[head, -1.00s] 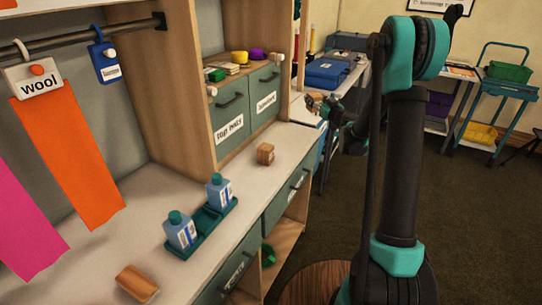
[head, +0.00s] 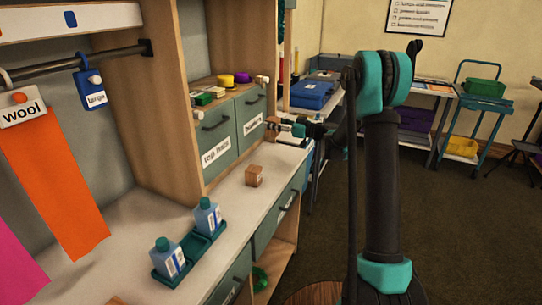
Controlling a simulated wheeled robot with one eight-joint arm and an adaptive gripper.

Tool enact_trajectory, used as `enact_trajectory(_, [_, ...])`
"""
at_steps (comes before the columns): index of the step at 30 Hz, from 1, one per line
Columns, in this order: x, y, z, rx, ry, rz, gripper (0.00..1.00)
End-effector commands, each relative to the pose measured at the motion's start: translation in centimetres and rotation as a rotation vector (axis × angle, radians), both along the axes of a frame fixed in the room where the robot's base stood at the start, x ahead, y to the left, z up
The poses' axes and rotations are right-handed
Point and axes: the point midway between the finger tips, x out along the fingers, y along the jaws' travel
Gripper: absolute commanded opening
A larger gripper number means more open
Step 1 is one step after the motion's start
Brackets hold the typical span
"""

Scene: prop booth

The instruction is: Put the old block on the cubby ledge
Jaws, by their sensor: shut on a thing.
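My gripper (head: 288,127) is at the right end of the drawer unit, in front of its side. It is shut on a small brown block (head: 271,123), partly hidden by the fingers. I cannot tell if any marking makes it the old block. The cubby ledge (head: 222,91), on top of the two green drawers, lies to the left of and above my gripper. Another wooden block (head: 254,176) stands on the white counter below. A further wooden piece (head: 117,301) is cut off at the bottom edge.
The ledge holds green pieces (head: 205,98), a yellow round item (head: 225,79) and a purple one (head: 243,77). Two bottles (head: 207,215) stand in a green tray (head: 190,261) on the counter. Hanging cloths (head: 62,185) are at left. A blue case (head: 307,94) sits behind my gripper.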

Motion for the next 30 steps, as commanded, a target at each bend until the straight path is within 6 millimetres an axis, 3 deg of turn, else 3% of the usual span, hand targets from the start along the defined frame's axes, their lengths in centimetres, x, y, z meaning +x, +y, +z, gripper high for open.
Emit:
enact_trajectory(3, [0.1,0.0,-3.1,0.000,0.000,0.000,0.14])
enact_trajectory(10, [0.0,0.0,-8.0,0.000,0.000,-0.001,0.14])
enact_trajectory(20, [0.0,0.0,-10.5,0.000,0.000,-0.001,0.14])
enact_trajectory(26, [0.0,0.0,-13.1,0.000,0.000,-0.001,0.14])
enact_trajectory(30, [0.0,0.0,-13.4,0.001,0.000,-0.001,0.14])
